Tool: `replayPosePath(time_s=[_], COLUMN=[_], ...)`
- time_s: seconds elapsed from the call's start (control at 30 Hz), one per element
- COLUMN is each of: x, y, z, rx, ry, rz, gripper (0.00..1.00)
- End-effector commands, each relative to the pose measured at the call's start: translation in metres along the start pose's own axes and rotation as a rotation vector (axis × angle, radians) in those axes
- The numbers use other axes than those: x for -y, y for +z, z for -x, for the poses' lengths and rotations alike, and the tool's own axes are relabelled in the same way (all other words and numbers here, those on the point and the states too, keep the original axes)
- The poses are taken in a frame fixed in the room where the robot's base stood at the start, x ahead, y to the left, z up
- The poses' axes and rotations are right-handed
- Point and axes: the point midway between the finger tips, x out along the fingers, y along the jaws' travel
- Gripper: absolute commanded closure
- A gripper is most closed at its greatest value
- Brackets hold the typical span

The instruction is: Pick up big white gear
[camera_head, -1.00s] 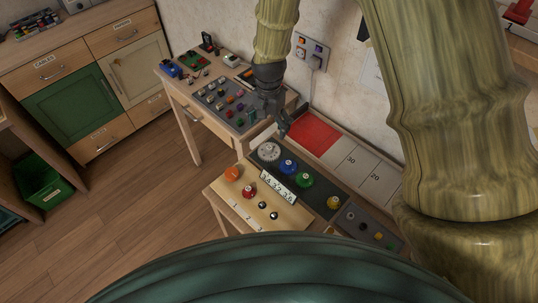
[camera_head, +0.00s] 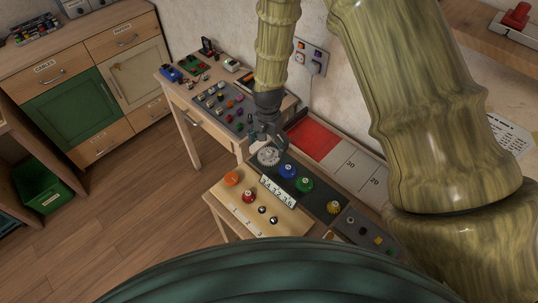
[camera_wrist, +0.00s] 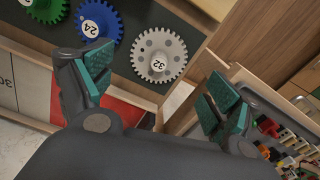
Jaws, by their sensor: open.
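The big white gear (camera_head: 268,156) lies on a dark strip at the back of the small wooden table, left of the blue gear (camera_head: 288,171). In the wrist view the white gear (camera_wrist: 158,54), marked 32, shows whole, with round holes and a central hub. My gripper (camera_head: 268,137) is just above and behind it in the head view. In the wrist view my gripper (camera_wrist: 157,97) is open and empty, its green-padded fingers spread wide. The gear lies beyond the fingertips, between their directions, and is not touched as far as I can see.
A green gear (camera_head: 305,185) and a yellow gear (camera_head: 333,207) sit further along the strip. A number card (camera_head: 279,188) stands in front. A red panel (camera_head: 313,138) lies behind. A table with small parts (camera_head: 222,105) stands to the left.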

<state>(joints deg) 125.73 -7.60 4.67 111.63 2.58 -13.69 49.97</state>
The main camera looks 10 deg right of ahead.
Motion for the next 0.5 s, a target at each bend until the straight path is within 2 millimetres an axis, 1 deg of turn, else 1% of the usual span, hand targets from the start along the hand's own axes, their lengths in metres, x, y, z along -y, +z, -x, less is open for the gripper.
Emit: replayPosePath(time_s=[0.5], x=[-0.002], y=[0.001], z=[-0.042], rx=[0.001], ry=[0.001], rz=[0.000], gripper=[0.10])
